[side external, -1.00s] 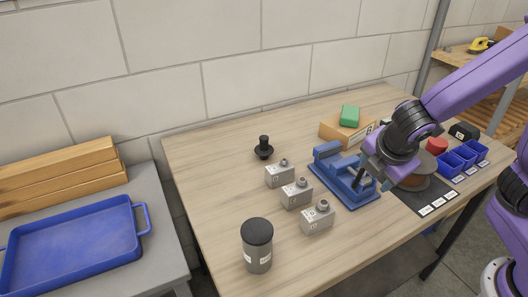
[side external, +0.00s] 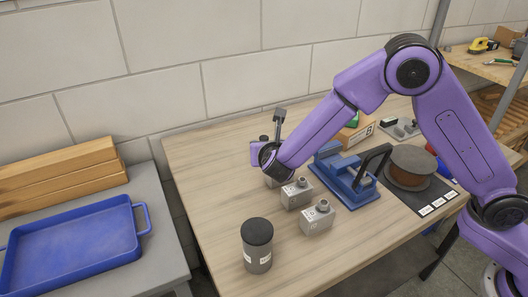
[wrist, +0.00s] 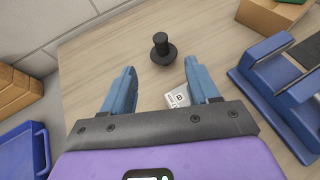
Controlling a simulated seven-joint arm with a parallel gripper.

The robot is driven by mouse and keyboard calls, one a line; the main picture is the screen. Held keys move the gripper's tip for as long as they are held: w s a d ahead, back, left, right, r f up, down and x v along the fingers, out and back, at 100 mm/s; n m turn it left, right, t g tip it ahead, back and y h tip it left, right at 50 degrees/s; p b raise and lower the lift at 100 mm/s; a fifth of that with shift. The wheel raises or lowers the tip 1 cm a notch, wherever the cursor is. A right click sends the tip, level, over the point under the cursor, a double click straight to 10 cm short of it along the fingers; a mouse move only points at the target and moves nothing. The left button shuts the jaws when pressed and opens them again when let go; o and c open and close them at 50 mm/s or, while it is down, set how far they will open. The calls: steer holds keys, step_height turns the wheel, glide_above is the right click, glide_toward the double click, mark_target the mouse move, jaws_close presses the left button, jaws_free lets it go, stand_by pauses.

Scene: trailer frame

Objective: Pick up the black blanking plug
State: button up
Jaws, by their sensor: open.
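The black blanking plug (wrist: 160,52) stands upright on the wooden table in the wrist view, with a wide round flange and a narrower knob. It lies just beyond my open, empty gripper (wrist: 159,66), roughly centred between the two blue fingertips. A grey labelled block (wrist: 178,98) sits below the fingers, close to the right one.
Two grey blocks (side external: 297,193) (side external: 317,218) and a black-lidded grey canister (side external: 257,246) stand nearby. A blue fixture (side external: 345,178) with a black handle is to the right. A blue tray (side external: 75,250) is on the left bench. The table left of the plug is clear.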

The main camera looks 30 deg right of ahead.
mark_target(264, 138)
steer(key=x, duration=1.4)
steer(key=shift+w+d+f, duration=0.15)
steer(key=shift+w+f, duration=0.1)
steer(key=shift+w, duration=0.05)
jaws_close()
